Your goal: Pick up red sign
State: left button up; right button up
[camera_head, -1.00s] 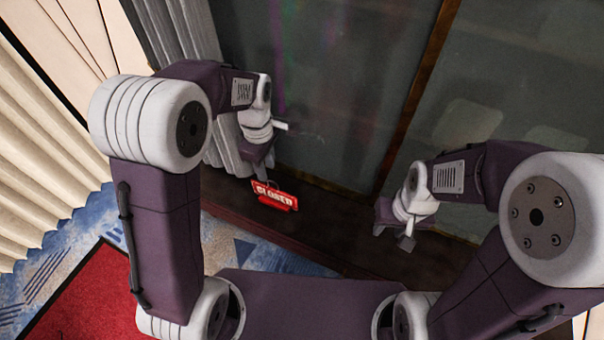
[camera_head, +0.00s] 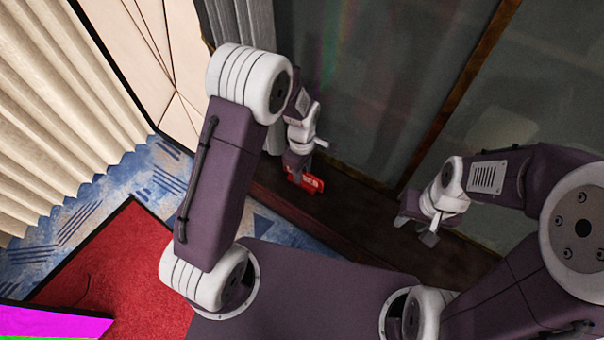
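The red sign (camera_head: 310,182) with white lettering is on the dark ledge at the foot of the glass wall, in the middle of the head view. My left gripper (camera_head: 297,175) is at the sign, covering its left part. The fingertips are small and partly hidden, so I cannot tell whether they are closed on it or just touching it. My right gripper (camera_head: 414,229) hangs over the ledge to the right, apart from the sign, with its fingers spread and nothing between them.
The dark ledge (camera_head: 352,214) runs along the dark glass panels (camera_head: 400,80), split by a brown upright (camera_head: 455,100). A grey curtain (camera_head: 240,25) hangs left of the glass. A cream curtain (camera_head: 60,110), blue patterned carpet (camera_head: 150,185) and red carpet (camera_head: 120,265) lie further left.

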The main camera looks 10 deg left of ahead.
pick_arm(q)
jog(key=shift+w+d+f, duration=0.1)
jog(key=shift+w+d, duration=0.05)
jog(key=shift+w, duration=0.2)
grip_shut()
pick_arm(e)
jog(key=shift+w+d+f, duration=0.1)
jog(key=shift+w, duration=0.1)
